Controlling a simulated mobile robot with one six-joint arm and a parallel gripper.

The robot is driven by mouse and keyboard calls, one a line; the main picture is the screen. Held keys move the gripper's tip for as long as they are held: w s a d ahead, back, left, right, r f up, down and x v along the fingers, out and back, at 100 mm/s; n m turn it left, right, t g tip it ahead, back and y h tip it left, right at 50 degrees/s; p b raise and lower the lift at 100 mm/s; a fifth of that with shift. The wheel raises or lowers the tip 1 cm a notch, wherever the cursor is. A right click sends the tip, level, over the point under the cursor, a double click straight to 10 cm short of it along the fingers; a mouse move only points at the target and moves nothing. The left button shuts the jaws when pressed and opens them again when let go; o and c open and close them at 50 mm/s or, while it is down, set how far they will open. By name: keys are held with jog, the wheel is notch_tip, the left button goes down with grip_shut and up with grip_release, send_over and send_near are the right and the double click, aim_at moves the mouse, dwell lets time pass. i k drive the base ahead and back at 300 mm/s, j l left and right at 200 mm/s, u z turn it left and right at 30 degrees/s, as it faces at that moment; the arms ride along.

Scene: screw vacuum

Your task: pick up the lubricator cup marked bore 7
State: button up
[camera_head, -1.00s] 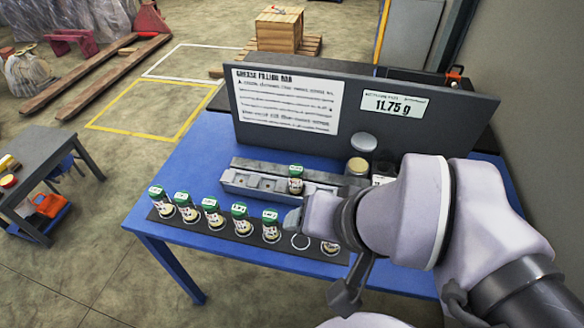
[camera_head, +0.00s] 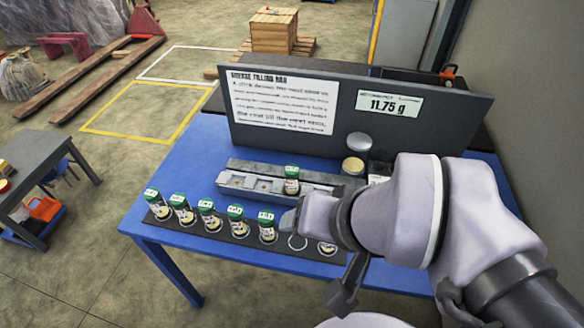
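Several small cups with green labelled tops stand in a row on a dark strip along the front of the blue table (camera_head: 190,155). The rightmost fully visible one is a green-topped cup (camera_head: 267,226). To its right is an empty white ring (camera_head: 298,242), then another cup (camera_head: 327,248), mostly hidden by my arm. One more green-topped cup (camera_head: 292,180) stands upright in the grey slotted block (camera_head: 238,180) behind the row. The number markings are too small to read. My gripper (camera_head: 289,221) is near the right end of the row; its fingers are not clear.
A dark upright panel with an instruction sheet (camera_head: 284,106) and a display reading 11.75 g (camera_head: 389,103) stands behind the block. A round jar (camera_head: 354,166) is right of the block. A small side table (camera_head: 35,160) stands at the left.

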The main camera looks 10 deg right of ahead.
aim_at(292, 173)
jog(key=i+j+u, duration=0.1)
jog(key=i+j, duration=0.2)
jog(key=j, duration=0.15)
jog(key=i+j+u, duration=0.1)
jog(key=i+j, duration=0.25)
jog(key=j, duration=0.1)
